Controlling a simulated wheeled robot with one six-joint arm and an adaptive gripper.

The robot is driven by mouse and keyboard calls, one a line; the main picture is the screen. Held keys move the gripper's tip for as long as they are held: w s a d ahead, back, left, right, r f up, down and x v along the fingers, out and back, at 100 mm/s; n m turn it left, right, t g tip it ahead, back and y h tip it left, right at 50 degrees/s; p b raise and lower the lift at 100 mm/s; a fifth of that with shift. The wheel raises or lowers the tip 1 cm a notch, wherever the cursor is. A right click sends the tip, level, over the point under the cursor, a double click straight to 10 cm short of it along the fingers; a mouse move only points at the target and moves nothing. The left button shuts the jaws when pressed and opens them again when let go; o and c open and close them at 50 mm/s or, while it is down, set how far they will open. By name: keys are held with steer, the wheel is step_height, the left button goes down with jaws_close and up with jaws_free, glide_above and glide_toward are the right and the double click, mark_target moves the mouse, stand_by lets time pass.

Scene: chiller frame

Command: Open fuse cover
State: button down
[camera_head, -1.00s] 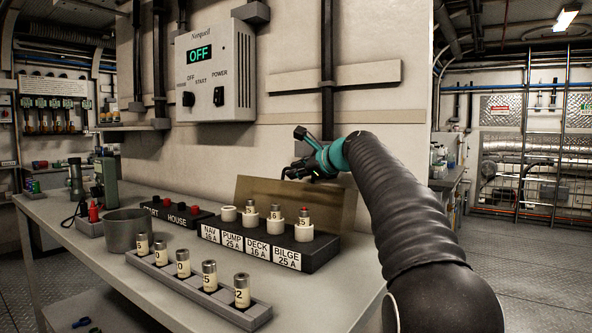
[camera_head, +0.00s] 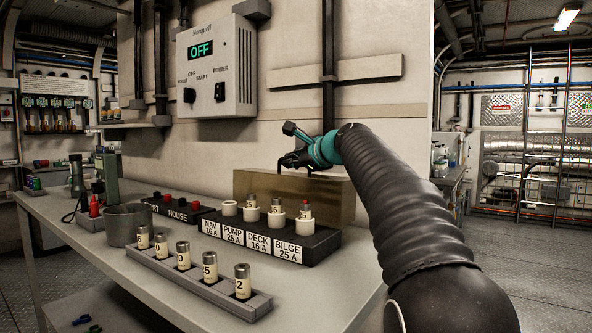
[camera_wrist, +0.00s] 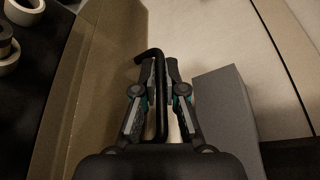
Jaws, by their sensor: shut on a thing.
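The fuse cover (camera_head: 325,194) is a see-through brownish panel. It stands raised behind the black fuse block (camera_head: 318,247), leaving the fuses and sockets uncovered. My gripper (camera_head: 288,164) is at the cover's top edge. In the wrist view the fingers of my gripper (camera_wrist: 157,75) are shut around a thin black bent handle (camera_wrist: 162,105). The cover's brown face (camera_wrist: 92,85) lies left of the fingers there. How the handle joins the cover is hidden.
The fuse block has several sockets, some holding fuses. In front lies a grey rack (camera_head: 257,305) of loose fuses, with a grey cup (camera_head: 127,226) to its left. A control box (camera_head: 215,65) showing OFF hangs on the wall. A grey block (camera_wrist: 228,112) stands right of my fingers.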

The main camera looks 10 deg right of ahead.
steer(key=shift+s+a, duration=0.15)
steer(key=c, duration=1.5)
jaws_free()
steer(key=shift+r, duration=0.1)
steer(key=shift+s, duration=0.1)
step_height(320, 180, up, 3)
glide_above(320, 178)
steer(key=shift+f, duration=0.2)
